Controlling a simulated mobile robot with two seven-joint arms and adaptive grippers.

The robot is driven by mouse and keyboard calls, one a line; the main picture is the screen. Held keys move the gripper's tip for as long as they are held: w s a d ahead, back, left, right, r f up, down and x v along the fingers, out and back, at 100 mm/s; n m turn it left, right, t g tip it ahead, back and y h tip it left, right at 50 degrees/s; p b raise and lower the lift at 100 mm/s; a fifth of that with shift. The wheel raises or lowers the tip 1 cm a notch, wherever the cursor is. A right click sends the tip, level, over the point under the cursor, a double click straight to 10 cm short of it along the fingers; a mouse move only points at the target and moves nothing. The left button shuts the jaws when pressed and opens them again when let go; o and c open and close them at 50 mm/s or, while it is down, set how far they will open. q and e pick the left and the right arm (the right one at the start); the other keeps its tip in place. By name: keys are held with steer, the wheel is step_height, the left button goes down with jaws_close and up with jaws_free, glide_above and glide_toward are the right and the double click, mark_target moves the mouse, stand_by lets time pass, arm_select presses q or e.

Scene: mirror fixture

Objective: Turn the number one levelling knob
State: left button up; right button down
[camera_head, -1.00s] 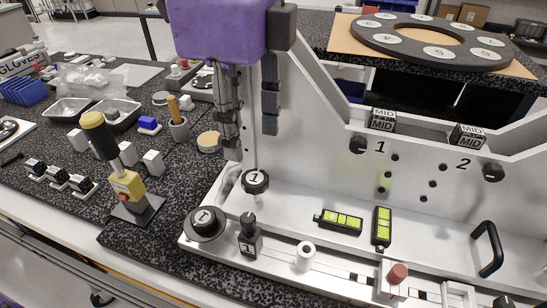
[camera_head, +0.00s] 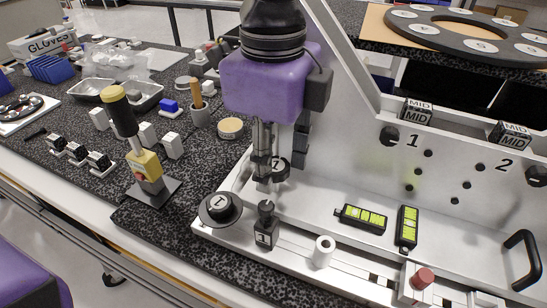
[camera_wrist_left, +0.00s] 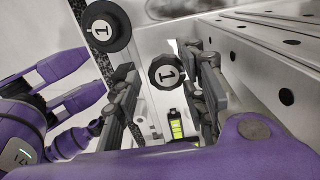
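The gripper is open; I see no clear contact. My right gripper is not identifiable in view.
A larger round black knob marked 1 (camera_head: 220,209) and a small black post (camera_head: 266,222) stand close in front. Two green-windowed levels (camera_head: 363,218) lie on the fixture base. The fixture's upright plate (camera_head: 440,170) stands close on the right. A yellow-handled tool (camera_head: 130,130) stands left.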

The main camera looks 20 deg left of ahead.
arm_select(q)
steer(key=shift+c, duration=0.4)
steer(key=c, duration=0.9)
steer(key=n, duration=0.2)
steer(key=shift+s+f+n+p, duration=0.1)
steer(key=shift+n+p, duration=0.3)
steer(key=shift+d+n, duration=0.1)
steer(key=shift+n, duration=1.4)
steer(key=shift+f, duration=0.1)
